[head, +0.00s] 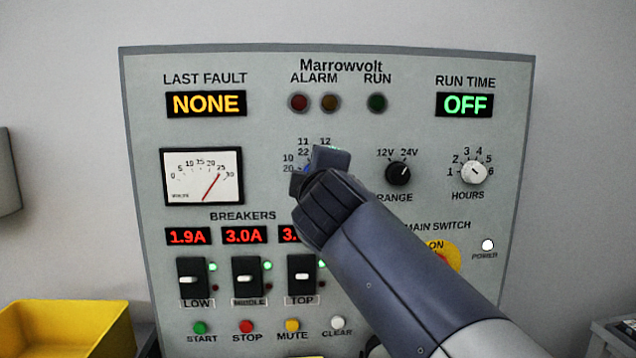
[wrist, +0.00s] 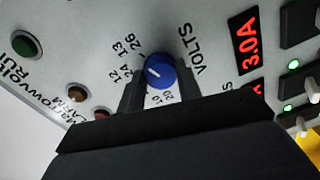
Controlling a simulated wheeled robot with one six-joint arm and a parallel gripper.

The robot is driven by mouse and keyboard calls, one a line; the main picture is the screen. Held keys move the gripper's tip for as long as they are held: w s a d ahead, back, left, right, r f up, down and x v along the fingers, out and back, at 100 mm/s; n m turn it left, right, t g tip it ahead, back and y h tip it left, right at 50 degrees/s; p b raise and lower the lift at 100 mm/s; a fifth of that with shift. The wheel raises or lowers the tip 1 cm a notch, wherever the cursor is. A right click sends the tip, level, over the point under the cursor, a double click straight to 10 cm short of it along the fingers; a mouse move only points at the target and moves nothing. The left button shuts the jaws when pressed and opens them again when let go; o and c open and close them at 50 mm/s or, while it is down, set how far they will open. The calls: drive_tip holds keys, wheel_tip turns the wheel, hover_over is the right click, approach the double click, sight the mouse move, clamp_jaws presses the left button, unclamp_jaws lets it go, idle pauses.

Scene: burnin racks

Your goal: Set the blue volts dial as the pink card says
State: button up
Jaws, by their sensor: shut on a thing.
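The blue volts dial (wrist: 160,72) sits between the two fingers of my gripper (wrist: 160,82) in the wrist view. The fingers are shut on its sides. A short white pointer mark shows on the dial's face, toward the 12/24 side in that view; its exact setting is hard to read. The 12/24, 13/26 and 10/20 labels show around it. The pink card is not seen in either view.
The panel also has a voltmeter (head: 203,177) with its needle between 25 and 30, a black range dial (head: 398,173), an hours dial (head: 474,172) and breaker switches (head: 246,277). My arm hides part of the main switch (head: 445,255). A yellow bin (head: 100,315) stands lower left.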

idle(0.3)
drive_tip(key=o, duration=1)
drive_tip(key=s, duration=0.3)
drive_tip(key=s+b, duration=0.1)
drive_tip(key=s, duration=0.6)
drive_tip(key=shift+s+r, duration=0.3)
drive_tip(key=shift+s, duration=0.1)
drive_tip(key=shift+w, duration=0.1)
drive_tip(key=w, duration=0.7)
drive_tip(key=w+p, duration=0.1)
drive_tip(key=w, duration=0.2)
drive_tip(key=shift+w+f, duration=0.25)
drive_tip(key=shift+w, duration=0.1)
